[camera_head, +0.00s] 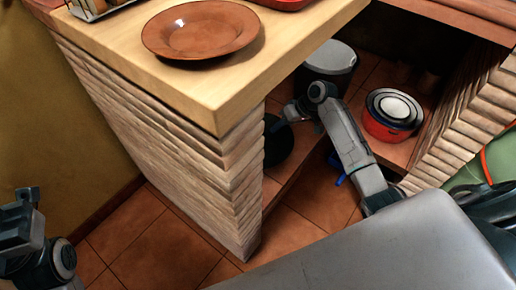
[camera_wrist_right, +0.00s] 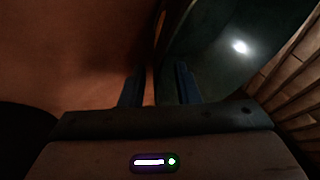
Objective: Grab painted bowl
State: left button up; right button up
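A dark round bowl (camera_head: 279,141), seemingly the painted bowl, stands on the low tiled shelf under the counter, partly hidden by the brick corner. In the right wrist view, a dark teal glossy curved surface (camera_wrist_right: 225,55) with a bright highlight seems to be this bowl. My right arm reaches in under the counter, and its gripper is mostly hidden beside the bowl in the head view. In the wrist view my right gripper (camera_wrist_right: 158,88) is open, with the edge of the bowl's side between its fingers; contact cannot be told. Of my left arm only links show at lower left.
A brown plate (camera_head: 202,29) lies on the wooden counter (camera_head: 125,62), whose brick pillar (camera_head: 215,170) stands left of my right arm. A grey bin-like container (camera_head: 330,63) and a red pot (camera_head: 388,126) with a pale lid stand under the counters. A brick wall (camera_head: 470,125) bounds the right.

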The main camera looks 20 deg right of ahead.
jog(key=shift+c, duration=0.4)
grip_shut()
dwell(0.9)
